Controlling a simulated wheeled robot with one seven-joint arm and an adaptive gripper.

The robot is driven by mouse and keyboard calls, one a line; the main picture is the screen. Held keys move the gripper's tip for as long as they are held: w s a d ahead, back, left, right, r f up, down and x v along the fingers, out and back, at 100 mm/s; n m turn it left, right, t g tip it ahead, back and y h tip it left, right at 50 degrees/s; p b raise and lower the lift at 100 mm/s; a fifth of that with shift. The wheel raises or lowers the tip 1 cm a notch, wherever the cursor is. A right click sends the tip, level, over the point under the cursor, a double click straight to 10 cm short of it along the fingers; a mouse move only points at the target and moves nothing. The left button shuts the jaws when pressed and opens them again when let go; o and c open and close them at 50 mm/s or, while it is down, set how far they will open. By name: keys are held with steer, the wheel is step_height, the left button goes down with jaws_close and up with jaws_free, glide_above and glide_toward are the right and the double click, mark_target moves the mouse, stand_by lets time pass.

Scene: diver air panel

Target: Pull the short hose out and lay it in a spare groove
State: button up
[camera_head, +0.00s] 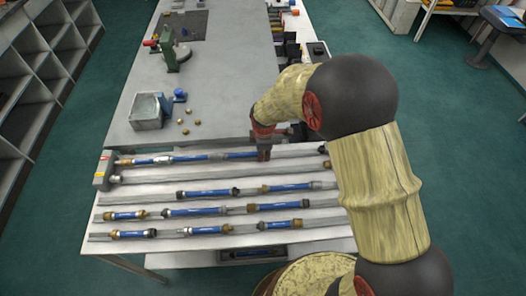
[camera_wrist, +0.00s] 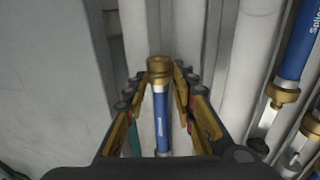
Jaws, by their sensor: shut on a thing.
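My gripper (camera_head: 264,155) is over the back row of the hose rack. It is shut on a blue hose (camera_head: 238,155) at the right end of that row. In the wrist view my gripper (camera_wrist: 160,75) has its fingers on both sides of the hose (camera_wrist: 161,122) near its brass end fitting (camera_wrist: 160,66). To its left in the row are more blue hose pieces (camera_head: 195,157), a silver connector and a brass fitting. I cannot tell whether the held hose is still joined to them. The groove (camera_head: 190,177) just in front is mostly bare.
A grey end block (camera_head: 104,169) stands at the rack's left end. Several blue hoses (camera_head: 206,193) lie in the front grooves. A grey bin (camera_head: 148,112), loose brass fittings and a green tool (camera_head: 176,54) are on the bench behind. Dark boxes line the bench's right edge.

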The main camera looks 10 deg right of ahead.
mark_target(272, 154)
jaws_close()
steer(key=shift+d, duration=0.25)
stand_by(0.3)
steer(key=shift+d+p, duration=0.45)
steer(key=shift+d, duration=0.45)
steer(key=shift+s+d, duration=0.1)
steer(key=shift+d, duration=0.05)
steer(key=shift+d, duration=0.35)
steer(key=shift+d, duration=0.1)
steer(key=shift+r, duration=0.1)
